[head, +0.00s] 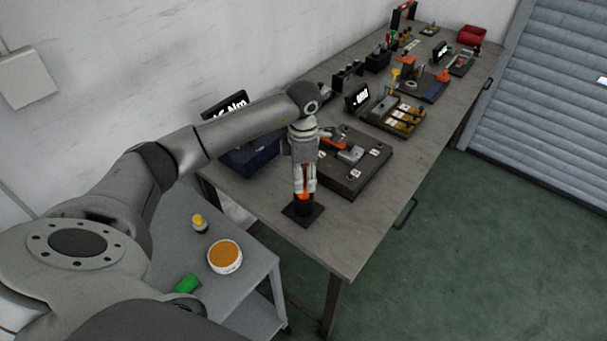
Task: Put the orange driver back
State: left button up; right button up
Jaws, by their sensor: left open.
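The orange driver (303,196) is upright at the near end of the long bench, in a black holder with a square base (302,212). Only a small part of its orange body shows below and between my fingers. My left gripper (304,187) points straight down over it, open, with its fingers on either side of the driver. I cannot tell whether the fingers touch it. My right gripper is not in view.
A dark fixture plate (352,184) with an orange and grey tool (335,141) is just right of my gripper. A dark blue box (247,158) stands behind my arm. A low grey side table (258,262) holds a round orange-topped tub (225,256). More stations line the bench.

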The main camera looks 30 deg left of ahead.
pick_arm(q)
jog(key=shift+r, duration=0.45)
notch_tip(320, 180, up, 10)
jog(key=b, duration=0.3)
jog(key=shift+r, duration=0.65)
